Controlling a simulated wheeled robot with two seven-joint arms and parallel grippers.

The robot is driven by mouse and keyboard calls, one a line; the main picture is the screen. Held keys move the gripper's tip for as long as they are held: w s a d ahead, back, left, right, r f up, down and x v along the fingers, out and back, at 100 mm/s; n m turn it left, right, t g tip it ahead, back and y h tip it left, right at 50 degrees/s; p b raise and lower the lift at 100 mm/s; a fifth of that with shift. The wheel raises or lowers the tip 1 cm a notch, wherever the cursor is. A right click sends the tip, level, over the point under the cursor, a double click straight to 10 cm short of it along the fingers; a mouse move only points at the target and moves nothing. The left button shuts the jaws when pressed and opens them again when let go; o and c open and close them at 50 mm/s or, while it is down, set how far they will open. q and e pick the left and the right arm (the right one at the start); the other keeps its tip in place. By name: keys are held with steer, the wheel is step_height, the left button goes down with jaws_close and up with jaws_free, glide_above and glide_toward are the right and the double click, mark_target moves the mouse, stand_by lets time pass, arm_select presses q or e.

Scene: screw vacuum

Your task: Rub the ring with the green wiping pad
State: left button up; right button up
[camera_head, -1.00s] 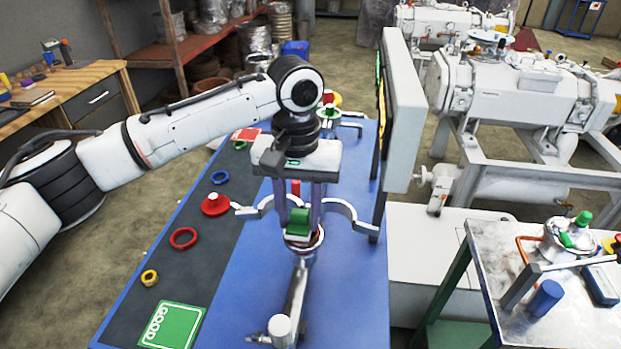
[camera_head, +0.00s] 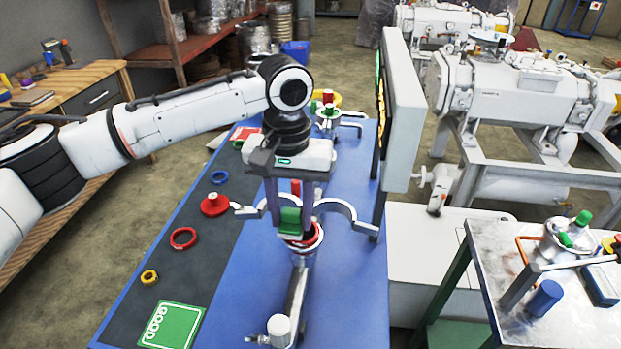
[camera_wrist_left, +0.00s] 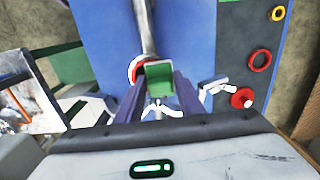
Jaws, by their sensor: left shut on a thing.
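My left gripper (camera_head: 291,212) points down and is shut on the green wiping pad (camera_head: 290,222), held between its two fingers. The pad is at the rim of an upright pipe flange where a red ring (camera_head: 312,240) shows, partly hidden behind the pad and a finger. In the left wrist view the green pad (camera_wrist_left: 186,92) sits between the fingers, with the red ring (camera_wrist_left: 134,68) just to its left. I cannot tell whether the pad touches the ring. My right gripper is not in view.
On the dark strip lie a loose red ring (camera_head: 183,238), a blue ring (camera_head: 219,177), a yellow ring (camera_head: 149,277), a red knobbed part (camera_head: 215,205) and a green GOOD mat (camera_head: 173,326). A grey panel (camera_head: 405,110) stands right of the arm. The blue tabletop (camera_head: 240,290) is clear at front left.

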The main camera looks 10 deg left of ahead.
arm_select(q)
steer(key=d, duration=0.3)
steer(key=shift+d, duration=0.35)
steer(key=shift+a, duration=0.1)
steer(key=a, duration=0.3)
steer(key=shift+a, duration=0.15)
steer(key=shift+s, duration=0.1)
steer(key=shift+d, duration=1.75)
steer(key=shift+d+r, duration=0.1)
steer(key=shift+r, duration=0.05)
step_height(320, 180, up, 8)
steer(key=shift+f, duration=0.25)
